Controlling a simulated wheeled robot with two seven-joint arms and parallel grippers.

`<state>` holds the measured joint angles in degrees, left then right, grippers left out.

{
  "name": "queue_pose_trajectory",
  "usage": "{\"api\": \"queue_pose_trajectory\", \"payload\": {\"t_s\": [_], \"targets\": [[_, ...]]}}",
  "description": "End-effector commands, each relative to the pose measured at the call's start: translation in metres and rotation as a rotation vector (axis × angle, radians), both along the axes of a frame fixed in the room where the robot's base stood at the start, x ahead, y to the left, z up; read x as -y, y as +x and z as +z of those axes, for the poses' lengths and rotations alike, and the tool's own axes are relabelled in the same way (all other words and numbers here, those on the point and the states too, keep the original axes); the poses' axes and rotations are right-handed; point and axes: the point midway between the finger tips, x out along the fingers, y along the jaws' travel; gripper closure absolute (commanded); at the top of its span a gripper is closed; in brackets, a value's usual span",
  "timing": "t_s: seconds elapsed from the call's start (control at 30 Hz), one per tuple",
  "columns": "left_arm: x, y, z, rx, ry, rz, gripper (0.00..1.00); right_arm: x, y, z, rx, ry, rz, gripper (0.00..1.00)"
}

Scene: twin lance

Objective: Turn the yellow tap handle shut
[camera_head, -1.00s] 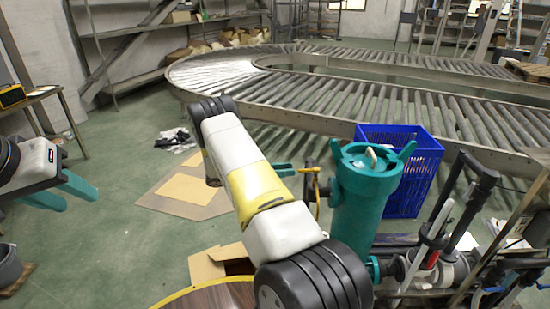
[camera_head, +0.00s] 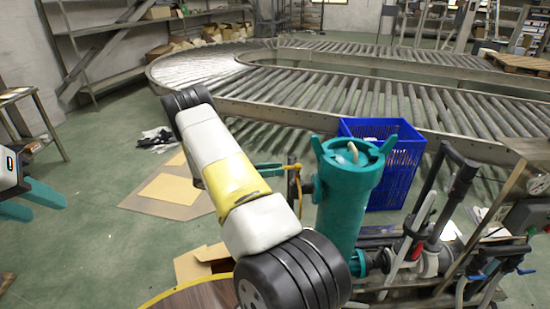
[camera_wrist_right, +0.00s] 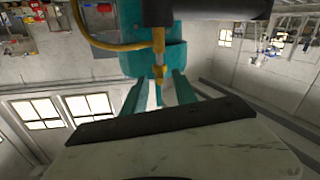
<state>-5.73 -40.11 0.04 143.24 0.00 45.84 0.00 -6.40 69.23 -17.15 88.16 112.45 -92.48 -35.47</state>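The yellow tap (camera_head: 294,178) is at the left side of the upright teal cylinder (camera_head: 343,205). It is small in the head view. In the right wrist view a brass-yellow fitting (camera_wrist_right: 158,45) hangs in front of the teal body, with a curved yellow bar or hose (camera_wrist_right: 100,40) running off to the left. My right gripper (camera_head: 272,168) is beside the tap. In the right wrist view its teal fingers (camera_wrist_right: 158,92) are apart, with the fitting's lower end between or just beyond them; contact cannot be told. My left gripper (camera_head: 35,203) is open and empty at the left edge.
A blue crate (camera_head: 395,165) stands behind the cylinder, before the roller conveyor (camera_head: 350,95). Pipes and black levers (camera_head: 440,210) crowd the right of the cylinder. Flat cardboard (camera_head: 170,190) lies on the floor, and an open box (camera_head: 195,262) is near my right arm.

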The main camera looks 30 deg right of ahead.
Motion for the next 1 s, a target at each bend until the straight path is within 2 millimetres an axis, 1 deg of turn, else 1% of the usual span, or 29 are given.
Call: {"api": "queue_pose_trajectory", "payload": {"t_s": [0.07, 0.17, 0.5, 0.6, 0.73, 0.97, 1.0], "targets": [[0.000, 0.000, 0.000, 0.000, 0.000, 0.000, 0.61, 0.000, -0.001, 0.000, -0.001, -0.001, -0.001, 0.66], [0.000, 0.000, 0.000, 0.000, -0.001, 0.001, 0.61, 0.007, -0.003, 0.000, -0.003, -0.003, -0.002, 0.66], [0.000, 0.000, 0.000, 0.000, -0.001, 0.001, 0.61, 0.055, -0.023, 0.000, -0.003, -0.002, -0.003, 0.66], [0.000, 0.000, 0.000, 0.000, -0.001, 0.001, 0.61, 0.065, -0.026, 0.000, -0.002, -0.002, -0.003, 0.66], [0.000, 0.000, 0.000, 0.000, -0.001, 0.001, 0.61, 0.071, -0.028, 0.000, -0.003, -0.001, -0.001, 0.66], [0.000, 0.000, 0.000, 0.000, 0.000, 0.000, 0.61, 0.072, -0.029, 0.000, -0.003, -0.001, -0.001, 0.66], [0.000, 0.000, 0.000, 0.000, -0.001, 0.001, 0.61, 0.072, -0.029, 0.000, -0.003, -0.001, -0.001, 0.70]]}}
